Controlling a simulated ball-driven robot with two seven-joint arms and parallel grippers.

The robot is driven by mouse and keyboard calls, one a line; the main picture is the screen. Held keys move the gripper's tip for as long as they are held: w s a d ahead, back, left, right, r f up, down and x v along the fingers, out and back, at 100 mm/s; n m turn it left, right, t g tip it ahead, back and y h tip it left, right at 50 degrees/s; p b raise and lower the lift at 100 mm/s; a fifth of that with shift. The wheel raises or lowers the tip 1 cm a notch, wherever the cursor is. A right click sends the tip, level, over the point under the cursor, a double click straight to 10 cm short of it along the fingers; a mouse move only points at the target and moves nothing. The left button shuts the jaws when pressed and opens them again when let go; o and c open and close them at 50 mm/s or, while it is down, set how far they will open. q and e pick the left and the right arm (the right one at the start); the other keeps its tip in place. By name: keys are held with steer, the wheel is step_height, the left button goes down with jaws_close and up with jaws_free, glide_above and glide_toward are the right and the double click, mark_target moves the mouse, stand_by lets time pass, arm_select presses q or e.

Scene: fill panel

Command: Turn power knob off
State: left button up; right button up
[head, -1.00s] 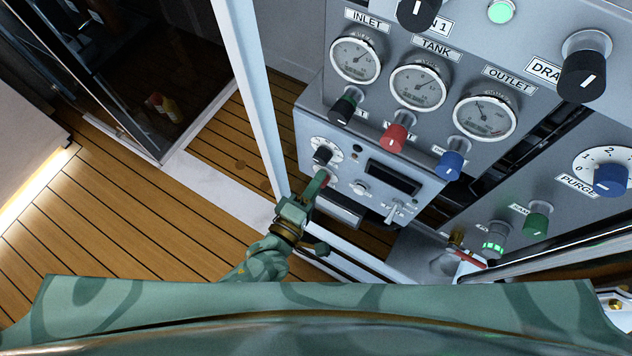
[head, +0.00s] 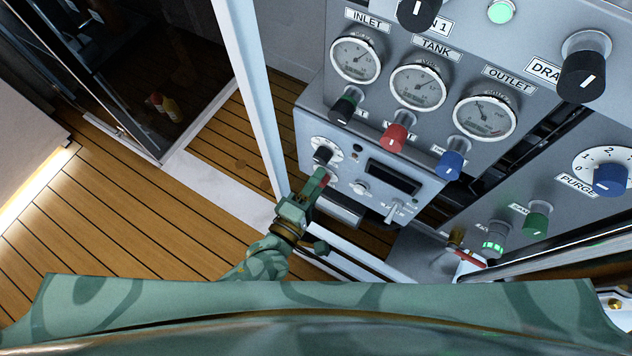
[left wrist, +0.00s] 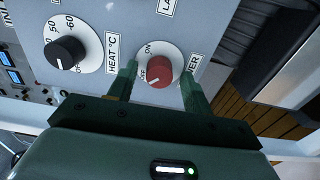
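The power knob (left wrist: 160,70) is red, on a round white dial with ON and OFF marks, beside a partly covered label ending in "WER". Its white pointer mark is toward the lower left, on the OFF side. My left gripper (left wrist: 160,78) is open, with one finger on each side of the knob and visible gaps to it. In the head view my left gripper (head: 316,188) is at the lower left of the small control box, and only a bit of the red knob (head: 328,181) shows past it. My right gripper is not in view.
A black heat knob (left wrist: 66,53) is left of the power knob; it also shows in the head view (head: 322,155). A toggle switch (head: 393,211) and dark display (head: 393,178) are on the same box. A white post (head: 250,90) stands left of the box.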

arm_select(q)
steer(key=p+v, duration=0.2)
steer(key=v, duration=1.4)
steer(key=shift+s, duration=0.15)
steer(key=shift+a, duration=0.1)
